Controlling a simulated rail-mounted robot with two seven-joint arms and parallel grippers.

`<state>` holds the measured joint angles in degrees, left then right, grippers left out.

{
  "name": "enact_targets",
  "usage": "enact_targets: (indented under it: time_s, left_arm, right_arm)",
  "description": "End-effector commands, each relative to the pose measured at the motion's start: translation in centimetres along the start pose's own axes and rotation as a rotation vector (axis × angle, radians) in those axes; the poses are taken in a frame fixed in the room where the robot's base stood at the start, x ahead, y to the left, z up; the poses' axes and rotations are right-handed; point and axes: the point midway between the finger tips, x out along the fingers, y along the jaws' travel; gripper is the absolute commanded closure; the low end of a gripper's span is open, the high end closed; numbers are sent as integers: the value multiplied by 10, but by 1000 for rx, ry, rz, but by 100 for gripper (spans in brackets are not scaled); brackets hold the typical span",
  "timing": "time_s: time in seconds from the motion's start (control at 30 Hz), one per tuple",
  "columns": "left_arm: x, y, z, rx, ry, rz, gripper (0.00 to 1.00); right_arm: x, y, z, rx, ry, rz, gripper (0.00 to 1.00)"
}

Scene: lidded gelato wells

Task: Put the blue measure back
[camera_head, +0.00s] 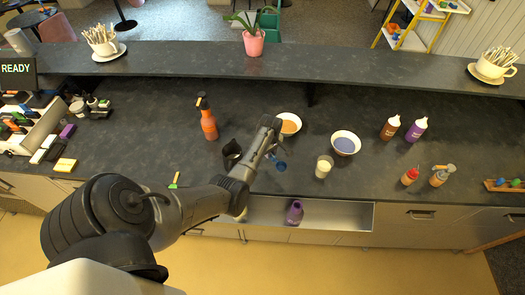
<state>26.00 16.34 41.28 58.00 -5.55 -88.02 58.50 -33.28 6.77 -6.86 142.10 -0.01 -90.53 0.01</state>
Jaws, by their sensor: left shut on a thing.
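My left arm reaches in from the lower left over the dark counter. Its gripper (273,150) is shut on the blue measure (280,165), a small blue cup just below the fingers. I cannot tell whether the measure touches the counter. Behind the gripper is a white bowl with orange-brown contents (290,124). To the right is a white bowl with blue-purple contents (345,144). A small black container (232,152) stands left of the gripper. My right gripper is not in view.
A pale cup (323,167) stands right of the measure, an orange spray bottle (207,118) to the left. An open drawer (340,214) below the counter holds a purple bottle (294,212). A raised ledge (330,62) runs behind.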

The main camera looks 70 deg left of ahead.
Motion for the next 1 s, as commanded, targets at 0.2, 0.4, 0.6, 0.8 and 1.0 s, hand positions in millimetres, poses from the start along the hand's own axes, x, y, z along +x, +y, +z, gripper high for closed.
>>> enact_targets:
  time_s: [0.2,0.4,0.6,0.8,1.0]
  left_arm:
    - [0,12,9,-66,1,1,100]
    - [0,11,9,-83,1,1,100]
    - [0,11,9,-82,1,1,100]
    - [2,11,9,-82,1,-1,100]
    - [26,11,9,-82,1,-1,100]
  right_arm:
    - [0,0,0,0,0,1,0]
    - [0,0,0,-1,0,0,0]
    - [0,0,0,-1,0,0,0]
    - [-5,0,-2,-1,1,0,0]
    - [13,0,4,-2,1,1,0]
